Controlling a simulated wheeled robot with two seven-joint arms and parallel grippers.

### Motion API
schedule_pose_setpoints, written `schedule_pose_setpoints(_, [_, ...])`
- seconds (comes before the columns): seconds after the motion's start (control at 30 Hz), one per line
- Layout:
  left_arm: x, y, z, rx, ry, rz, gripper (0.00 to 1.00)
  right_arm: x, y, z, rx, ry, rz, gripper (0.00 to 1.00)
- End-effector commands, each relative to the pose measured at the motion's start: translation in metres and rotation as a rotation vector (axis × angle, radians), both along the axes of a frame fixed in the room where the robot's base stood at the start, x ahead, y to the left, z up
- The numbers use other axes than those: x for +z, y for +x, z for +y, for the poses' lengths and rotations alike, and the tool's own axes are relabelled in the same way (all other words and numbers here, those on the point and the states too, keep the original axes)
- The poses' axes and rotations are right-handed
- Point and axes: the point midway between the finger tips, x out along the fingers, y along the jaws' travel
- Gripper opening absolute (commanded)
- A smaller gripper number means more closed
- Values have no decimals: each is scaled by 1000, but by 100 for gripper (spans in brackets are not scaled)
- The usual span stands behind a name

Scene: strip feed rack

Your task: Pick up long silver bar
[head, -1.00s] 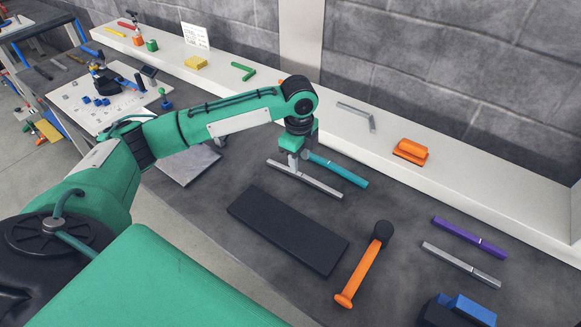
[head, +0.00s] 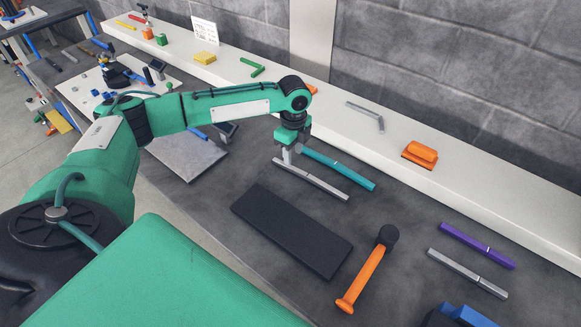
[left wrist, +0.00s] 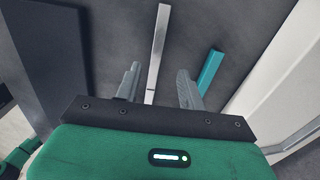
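A long silver bar (head: 318,182) lies on the dark bench between a teal bar (head: 340,168) and a black mat (head: 290,232). My left gripper (head: 287,157) is at the silver bar's left end in the head view. In the left wrist view, its two fingers (left wrist: 159,88) stand apart. The silver bar (left wrist: 158,45) runs away from between them, nearer the left finger, and I see no clear contact. The teal bar (left wrist: 209,72) lies outside the right finger. A second silver bar (head: 467,273) lies at the right. My right gripper is not in view.
A purple bar (head: 477,246) lies beside the second silver bar. An orange-handled tool with a black head (head: 367,272) lies right of the mat. A white ledge (head: 460,183) runs along the wall, with an orange block (head: 421,153) and a grey angle piece (head: 366,113) on it.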

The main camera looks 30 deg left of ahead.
Motion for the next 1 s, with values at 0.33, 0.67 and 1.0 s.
schedule_pose_setpoints(0.33, [-44,-6,5,-1,1,2,40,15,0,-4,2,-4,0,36])
schedule_pose_setpoints(0.67, [-51,-6,6,-1,1,0,34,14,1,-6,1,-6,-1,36])
schedule_pose_setpoints(1.0, [-50,-6,6,0,1,0,0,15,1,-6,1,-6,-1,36])
